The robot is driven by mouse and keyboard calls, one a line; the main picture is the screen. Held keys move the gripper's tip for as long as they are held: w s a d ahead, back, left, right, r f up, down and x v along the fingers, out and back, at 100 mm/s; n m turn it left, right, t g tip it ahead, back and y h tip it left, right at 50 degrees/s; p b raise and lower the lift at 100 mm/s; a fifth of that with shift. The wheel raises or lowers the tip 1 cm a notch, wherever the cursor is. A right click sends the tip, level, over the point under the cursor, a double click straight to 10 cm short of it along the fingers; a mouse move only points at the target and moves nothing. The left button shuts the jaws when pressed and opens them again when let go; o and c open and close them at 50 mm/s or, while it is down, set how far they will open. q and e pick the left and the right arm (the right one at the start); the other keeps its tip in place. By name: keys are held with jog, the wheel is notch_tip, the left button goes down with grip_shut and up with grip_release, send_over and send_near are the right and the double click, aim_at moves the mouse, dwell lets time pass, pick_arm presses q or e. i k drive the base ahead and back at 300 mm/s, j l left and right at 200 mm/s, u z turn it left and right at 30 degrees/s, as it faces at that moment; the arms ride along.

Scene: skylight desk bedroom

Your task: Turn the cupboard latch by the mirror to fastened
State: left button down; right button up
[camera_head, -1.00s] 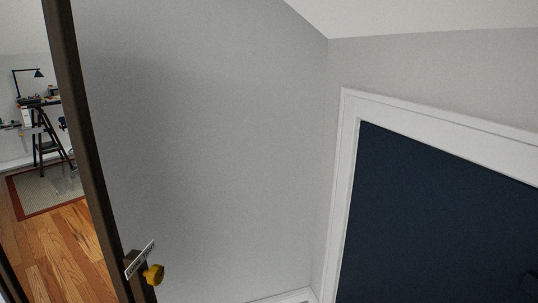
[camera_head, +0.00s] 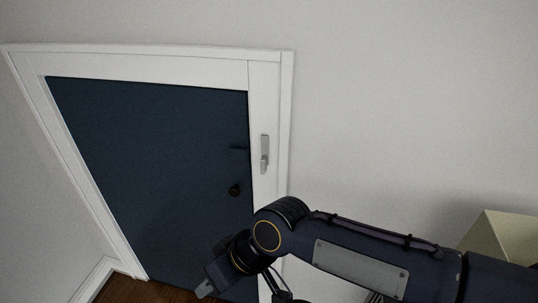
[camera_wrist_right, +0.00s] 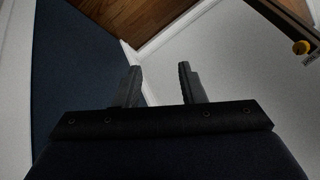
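A grey metal latch (camera_head: 265,154) is fixed on the white frame right of the dark blue cupboard door (camera_head: 150,170) in the head view. Its lower part hangs roughly straight down; whether it is fastened I cannot tell. My right gripper (camera_wrist_right: 158,80) is open and empty in the right wrist view, pointing toward the floor. In the head view it is low, below and left of the latch, and mostly hidden by my arm. My left gripper is out of view.
A pale box-like thing (camera_head: 505,236) stands at the lower right. Wooden floor (camera_wrist_right: 140,18) shows in the wrist view. The wall right of the latch is bare.

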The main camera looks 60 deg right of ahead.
aim_at(265, 160)
jog(key=z, duration=1.9)
jog(key=i+j+z, duration=0.4)
jog(key=j, duration=0.2)
jog(key=k, duration=0.1)
